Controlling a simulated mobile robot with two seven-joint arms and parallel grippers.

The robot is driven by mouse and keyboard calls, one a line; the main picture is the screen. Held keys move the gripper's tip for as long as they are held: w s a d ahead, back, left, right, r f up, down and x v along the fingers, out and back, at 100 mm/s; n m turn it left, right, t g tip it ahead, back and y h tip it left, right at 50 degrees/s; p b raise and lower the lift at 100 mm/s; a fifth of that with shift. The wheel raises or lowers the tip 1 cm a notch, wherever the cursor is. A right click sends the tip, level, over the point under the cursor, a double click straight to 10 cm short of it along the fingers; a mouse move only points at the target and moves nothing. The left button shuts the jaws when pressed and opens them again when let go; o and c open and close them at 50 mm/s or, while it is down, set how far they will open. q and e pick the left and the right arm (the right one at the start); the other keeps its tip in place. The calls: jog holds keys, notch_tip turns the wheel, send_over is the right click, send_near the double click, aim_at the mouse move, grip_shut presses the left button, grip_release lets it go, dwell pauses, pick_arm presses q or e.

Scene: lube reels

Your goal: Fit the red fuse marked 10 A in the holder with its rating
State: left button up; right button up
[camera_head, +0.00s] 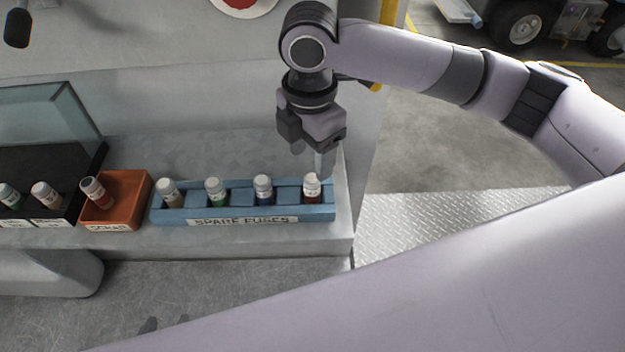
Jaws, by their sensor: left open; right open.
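A blue spare fuses rack (245,220) stands on the grey bench and holds several upright white-capped fuses. The red fuse (312,189) is in its rightmost slot; its rating is too small to read. My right gripper (318,160) is open, pointing down just above the red fuse. A thin finger shows close to the cap; I cannot tell if it touches. At the far left, a black fuse box (70,160) with a raised clear cover (45,115) holds a green fuse (10,196) and a brownish fuse (47,194) over white labels I cannot read.
The bench behind the rack is clear. The bench ends right of the rack, beside a metal tread plate (440,225).

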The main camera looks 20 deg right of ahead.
aim_at(312, 178)
jog(key=f, duration=0.6)
jog(key=shift+s+f, duration=0.25)
jog(key=shift+s, duration=0.15)
jog(key=shift+c, duration=0.3)
jog(key=c, duration=1.1)
jog(key=shift+o, duration=0.2)
jog(key=shift+r, duration=0.15)
